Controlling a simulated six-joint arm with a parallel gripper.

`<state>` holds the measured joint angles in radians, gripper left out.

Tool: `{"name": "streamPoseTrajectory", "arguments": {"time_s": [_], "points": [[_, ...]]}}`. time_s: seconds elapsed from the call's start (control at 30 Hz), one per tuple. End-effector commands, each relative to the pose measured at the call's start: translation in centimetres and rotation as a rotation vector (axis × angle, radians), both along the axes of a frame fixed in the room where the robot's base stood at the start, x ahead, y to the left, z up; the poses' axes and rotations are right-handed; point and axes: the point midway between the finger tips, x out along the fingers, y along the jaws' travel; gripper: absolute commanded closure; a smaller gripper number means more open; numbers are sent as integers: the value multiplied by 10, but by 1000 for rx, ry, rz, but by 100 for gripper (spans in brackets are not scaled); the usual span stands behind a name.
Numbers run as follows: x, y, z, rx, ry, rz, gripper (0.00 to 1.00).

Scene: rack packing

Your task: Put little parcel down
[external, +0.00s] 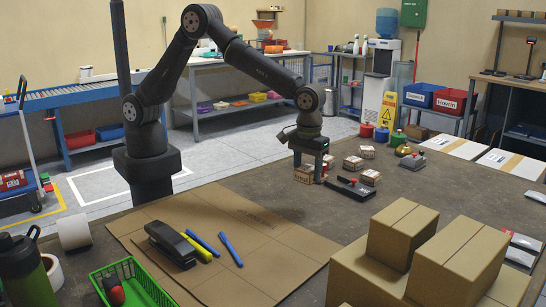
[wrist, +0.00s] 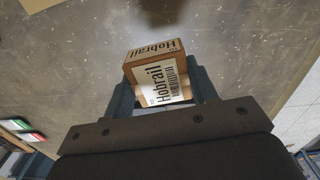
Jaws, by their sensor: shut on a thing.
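The little parcel is a small brown box with a white label printed "Hobrail" (wrist: 157,80) in the wrist view. My gripper (external: 309,172) is shut on it, with one dark finger on each side. In the external view the parcel (external: 303,175) is low between the fingers, over the brown tabletop (external: 290,205). I cannot tell whether its underside touches the table. Part of it is hidden by the fingers.
Several other small parcels (external: 353,163) stand just right of my gripper, near a dark flat item with a red top (external: 351,187). Large cartons (external: 401,233) fill the front right. A flat cardboard sheet (external: 270,261) with a black stapler-like tool (external: 172,243) and pens lies front left.

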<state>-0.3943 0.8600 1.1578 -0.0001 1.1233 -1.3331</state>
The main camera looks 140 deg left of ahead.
Motion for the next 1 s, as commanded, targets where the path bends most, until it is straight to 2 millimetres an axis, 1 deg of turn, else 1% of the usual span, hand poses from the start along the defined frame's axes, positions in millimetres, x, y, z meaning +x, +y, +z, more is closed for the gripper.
{"name": "streamPoseTrajectory", "arguments": {"time_s": [0.03, 0.1, 0.27, 0.37, 0.43, 0.47, 0.57, 0.6, 0.67, 0.7, 0.77, 0.8, 0.9, 1.0], "points": [[0, -7, 4, 0, -1, -2, 71], [0, -13, 8, 0, -1, -2, 71], [-1, -20, 12, 0, 0, 1, 71], [-3, -14, 12, 0, 0, 24, 71], [-8, -2, 13, 0, 0, 76, 71], [-12, 5, 13, 0, 0, 107, 71], [-28, 39, 13, 0, 0, 255, 71], [-36, 55, 13, 0, 0, 330, 71], [-51, 81, 13, 0, 0, 452, 71], [-62, 98, 13, 0, -1, 535, 71], [-79, 122, 14, 0, -1, 659, 71], [-91, 138, 14, 0, -1, 741, 71], [-121, 174, 14, 0, -1, 939, 71], [-150, 204, 15, 0, -2, 1112, 71]]}}
